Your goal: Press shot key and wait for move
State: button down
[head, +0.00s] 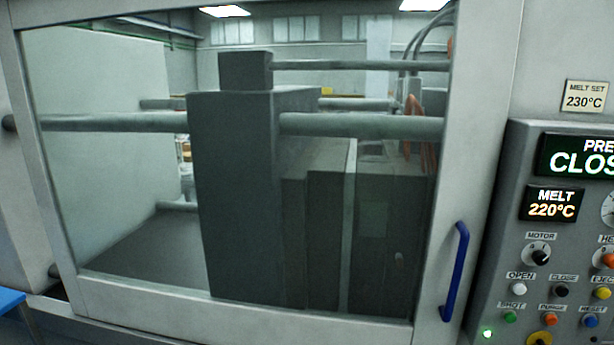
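The shot key is a green button (510,317) under a small label reading SHOT, low on the grey control panel (518,222) at the right edge of the head view. The upper display (575,156) is cut off by the frame and shows "PRE" and "CLOS". The lower display (552,204) reads MELT 220°C. Behind the window, the dark mould block (238,195) stands on horizontal bars, with further dark blocks touching or close on its right. My gripper is not in view.
Near the shot key are a white OPEN button (517,287), a black CLOSE button (561,291), an orange PURGE button (550,319) and a blue RESET button (590,321). The blue door handle (457,270) sticks out left of the panel. A plate (585,97) reads MELT SET 230°C.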

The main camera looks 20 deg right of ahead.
aim_at(509, 317)
jog(key=z, duration=1.9)
